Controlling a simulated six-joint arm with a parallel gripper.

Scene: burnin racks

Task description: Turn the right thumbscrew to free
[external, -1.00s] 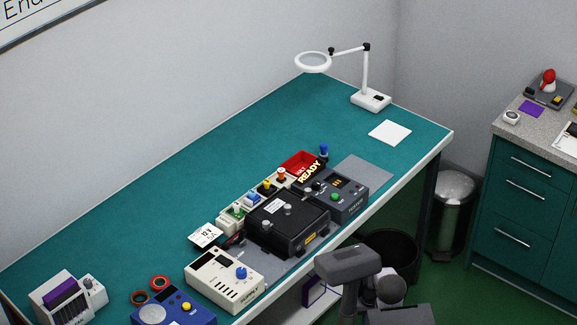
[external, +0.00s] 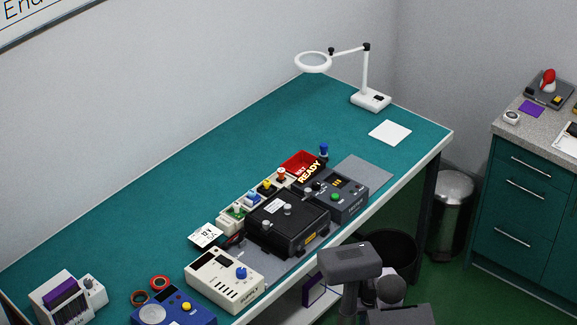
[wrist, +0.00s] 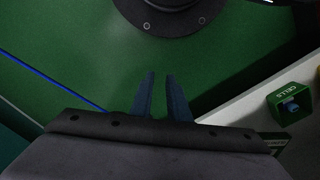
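A black box (external: 275,228) sits on the grey mat near the front edge of the bench in the external view. Small silver knobs (external: 288,208) stand on its lid. They look like thumbscrews, but I cannot tell which is the right one or how far it is turned. My gripper (wrist: 160,76) shows in the wrist view with two dark blue fingers, a narrow gap between them and nothing held. It points down over the green floor, away from the black box. In the external view my arm stands in front of the bench and its fingertips cannot be made out.
A dark tester (external: 345,205) with a lit READY sign adjoins the box on the right. A cream supply unit (external: 222,282) stands on the left. A green CELLS box (wrist: 290,103) shows in the wrist view. The bench's back half is clear.

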